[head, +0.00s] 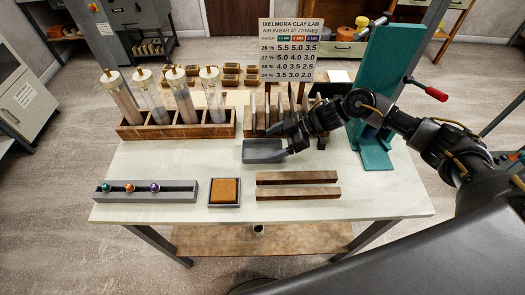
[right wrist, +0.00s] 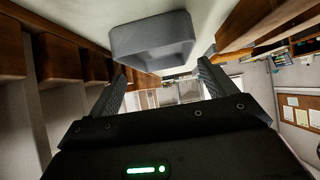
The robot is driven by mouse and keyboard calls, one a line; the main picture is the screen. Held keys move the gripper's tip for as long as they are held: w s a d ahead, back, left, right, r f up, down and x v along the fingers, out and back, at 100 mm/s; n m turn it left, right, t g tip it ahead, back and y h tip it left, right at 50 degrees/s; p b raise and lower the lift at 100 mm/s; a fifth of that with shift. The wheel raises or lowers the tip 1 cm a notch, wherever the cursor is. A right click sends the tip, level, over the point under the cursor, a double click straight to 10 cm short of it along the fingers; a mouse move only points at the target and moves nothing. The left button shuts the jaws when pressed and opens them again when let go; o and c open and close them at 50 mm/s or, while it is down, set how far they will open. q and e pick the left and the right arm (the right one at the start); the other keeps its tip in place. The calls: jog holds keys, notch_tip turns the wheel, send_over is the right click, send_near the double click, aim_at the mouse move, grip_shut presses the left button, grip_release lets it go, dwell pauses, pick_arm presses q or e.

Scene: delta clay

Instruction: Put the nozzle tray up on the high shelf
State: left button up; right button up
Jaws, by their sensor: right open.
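A small grey open tray (head: 262,157) sits on the pale worktable, in front of the wooden rack; it looks empty. It also shows in the right wrist view (right wrist: 152,40), ahead of the fingers. My right gripper (head: 284,139) is open, with its fingers at the tray's right side; I cannot tell whether they touch it. In the right wrist view the gripper (right wrist: 162,72) has nothing clamped in it. A long grey holder (head: 147,197) with teal, orange and purple nozzle-like pieces lies at the front left. My left gripper and a high shelf are not visible.
A wooden rack with clear cylinders (head: 178,130) stands at the back left. A slotted wooden rack (head: 252,122) and sign (head: 290,50) are behind the tray. A teal stand (head: 375,100) rises beside my right arm. Wooden bars (head: 297,194) and an orange-brown pad (head: 225,191) lie in front.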

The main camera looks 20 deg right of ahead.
aim_at(252, 153)
jog(key=p+x, duration=0.2)
jog(key=x, duration=0.2)
jog(key=shift+a+f, duration=0.2)
jog(key=shift+a, duration=0.05)
jog(key=shift+a+f, duration=0.1)
jog(key=shift+f, duration=0.1)
jog(key=c, duration=0.7)
jog(key=shift+r, duration=0.1)
jog(key=shift+c, duration=0.2)
